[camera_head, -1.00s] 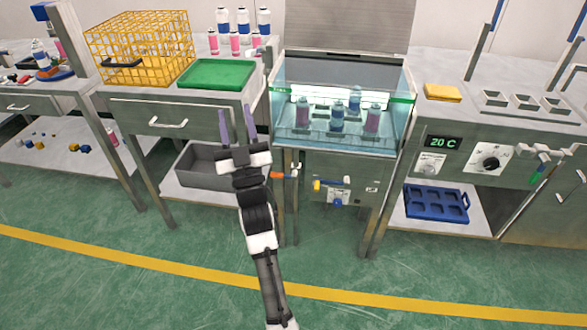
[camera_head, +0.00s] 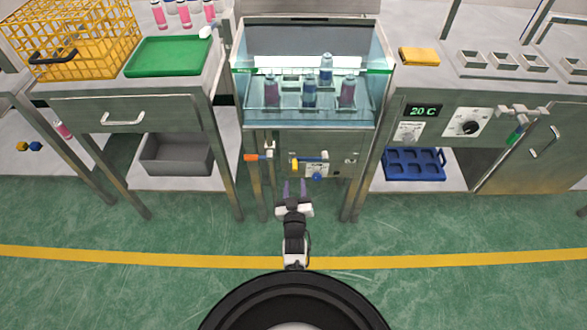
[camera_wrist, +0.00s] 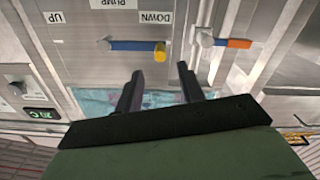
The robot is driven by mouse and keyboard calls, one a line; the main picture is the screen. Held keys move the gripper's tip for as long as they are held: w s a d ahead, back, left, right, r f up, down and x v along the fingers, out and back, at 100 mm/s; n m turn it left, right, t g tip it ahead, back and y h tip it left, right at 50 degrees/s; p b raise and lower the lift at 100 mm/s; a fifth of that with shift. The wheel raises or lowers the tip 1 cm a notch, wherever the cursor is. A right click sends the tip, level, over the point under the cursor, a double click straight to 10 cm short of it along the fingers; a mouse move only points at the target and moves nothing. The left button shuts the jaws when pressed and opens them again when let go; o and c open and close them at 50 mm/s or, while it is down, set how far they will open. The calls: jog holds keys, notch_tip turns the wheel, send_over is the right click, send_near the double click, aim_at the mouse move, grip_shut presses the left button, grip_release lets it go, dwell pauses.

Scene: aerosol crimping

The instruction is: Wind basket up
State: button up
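The basket (camera_head: 290,104) sits inside the glass-fronted tank (camera_head: 240,100) with several bottles standing in it. Its exact depth in the water is hard to tell. On the steel panel below, a blue crank bar (camera_head: 309,159) carries a yellow knob (camera_head: 294,165) at its left end. In the wrist view, which is upside down, the yellow knob (camera_wrist: 160,52) lies beneath the DOWN label (camera_wrist: 157,18), with UP (camera_wrist: 55,17) to the left. My gripper (camera_head: 294,188) is open and empty, low in front of the panel. Its fingertips (camera_wrist: 157,76) are apart from the knob.
A valve with an orange-and-blue handle (camera_head: 257,156) sticks out left of the crank; it also shows in the wrist view (camera_wrist: 225,42). Table legs stand on both sides. Open green floor (camera_head: 150,285) lies in front.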

aim_at(295, 170)
jog(key=w+b, duration=0.2)
jog(key=w, duration=0.6)
jog(key=shift+w+b, duration=0.15)
jog(key=shift+b, duration=0.15)
grip_shut()
